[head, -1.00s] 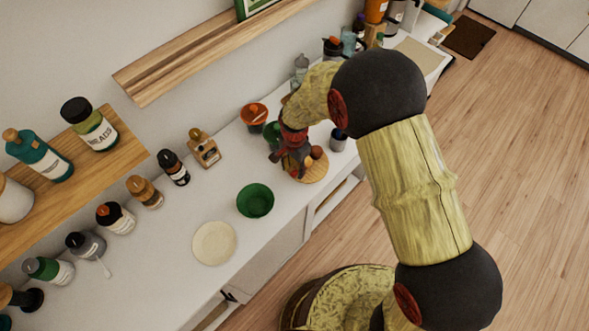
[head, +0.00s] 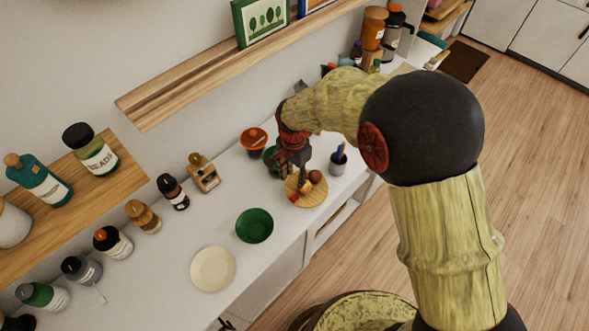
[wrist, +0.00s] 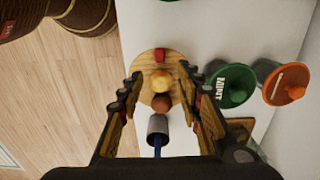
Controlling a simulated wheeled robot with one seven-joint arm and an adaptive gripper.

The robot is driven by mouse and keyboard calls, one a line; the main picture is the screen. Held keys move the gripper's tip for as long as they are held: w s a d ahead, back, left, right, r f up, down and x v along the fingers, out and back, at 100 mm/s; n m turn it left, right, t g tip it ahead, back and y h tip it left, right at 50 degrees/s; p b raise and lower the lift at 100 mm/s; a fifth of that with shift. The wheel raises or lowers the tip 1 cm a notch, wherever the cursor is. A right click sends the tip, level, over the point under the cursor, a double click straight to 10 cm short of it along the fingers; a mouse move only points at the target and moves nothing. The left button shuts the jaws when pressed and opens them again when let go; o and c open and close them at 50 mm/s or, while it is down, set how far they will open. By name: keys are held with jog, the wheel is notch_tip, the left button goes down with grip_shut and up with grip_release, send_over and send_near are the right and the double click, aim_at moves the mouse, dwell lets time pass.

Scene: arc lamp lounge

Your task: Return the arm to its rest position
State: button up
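My gripper (head: 297,165) hangs over the round wooden board (head: 312,199) on the white counter. The wrist view shows its two fingers spread wide, with nothing held between them (wrist: 164,80). Below them on the board (wrist: 146,62) lie a yellowish round thing (wrist: 161,80), a brown round thing (wrist: 162,103) and a small red piece (wrist: 159,55). My arm (head: 440,215) reaches from the lower right across the counter. It hides part of the counter's far end.
A grey cup (head: 338,165) with a blue item stands beside the board. Green (wrist: 235,85) and orange (wrist: 287,84) lidded jars stand close by. A green bowl (head: 254,226), a cream plate (head: 213,270) and several bottles are to the left. A wooden shelf (head: 180,88) overhangs the counter. Open floor lies right.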

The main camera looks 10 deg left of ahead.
dwell(0.3)
jog(key=s+d+r+n+t+b, duration=0.2)
jog(key=s+d+r+n+b, duration=0.1)
jog(key=s+d+r, duration=0.7)
jog(key=s+d+r+n+t+b, duration=0.3)
jog(key=s+d+r, duration=0.6)
jog(key=d, duration=0.5)
notch_tip(320, 180, up, 2)
jog(key=shift+s+d+r+n+t, duration=0.1)
jog(key=shift+s+d+n+t, duration=0.25)
jog(key=shift+n, duration=0.45)
jog(key=shift+a, duration=0.1)
